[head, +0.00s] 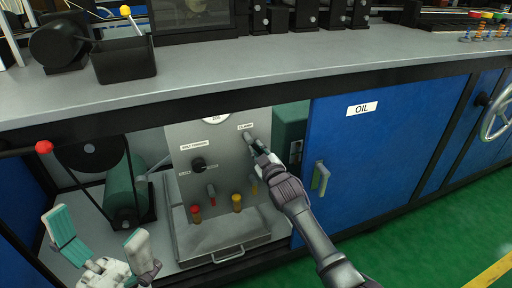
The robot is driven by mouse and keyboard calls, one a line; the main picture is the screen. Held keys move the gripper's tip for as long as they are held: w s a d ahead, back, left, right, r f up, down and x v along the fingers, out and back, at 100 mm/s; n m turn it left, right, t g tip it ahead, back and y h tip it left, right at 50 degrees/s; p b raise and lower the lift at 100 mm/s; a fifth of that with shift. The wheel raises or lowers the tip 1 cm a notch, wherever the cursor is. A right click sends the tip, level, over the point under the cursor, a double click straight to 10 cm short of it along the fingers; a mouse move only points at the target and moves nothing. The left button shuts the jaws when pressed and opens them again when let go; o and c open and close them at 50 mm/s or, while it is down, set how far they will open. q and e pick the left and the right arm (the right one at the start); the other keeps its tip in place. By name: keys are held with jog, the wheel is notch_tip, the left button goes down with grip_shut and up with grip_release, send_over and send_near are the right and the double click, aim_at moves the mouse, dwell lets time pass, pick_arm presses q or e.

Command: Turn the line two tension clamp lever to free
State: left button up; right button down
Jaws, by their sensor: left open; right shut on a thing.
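The grey metal panel (222,150) stands in the open bay under the bench. A small plate near its upper right seems to read CLAMP (245,127). Just below that plate is the clamp lever (248,136), a small grey part. My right gripper (261,151) reaches up from the lower right and is shut on the lever, hiding much of it. The lever's exact angle cannot be told. My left gripper (99,238) is open and empty at the lower left, in front of the bay and apart from the panel.
A black knob (199,164) sits left of the lever, with red and yellow fittings below. A tray (225,250) with a handle lies under the panel. A green motor (126,190) and belt are at left. A blue door (385,160) marked OIL is right of my gripper.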

dwell(0.3)
jog(key=c, duration=1.1)
grip_release()
jog(key=shift+d, duration=0.1)
jog(key=v, duration=1.2)
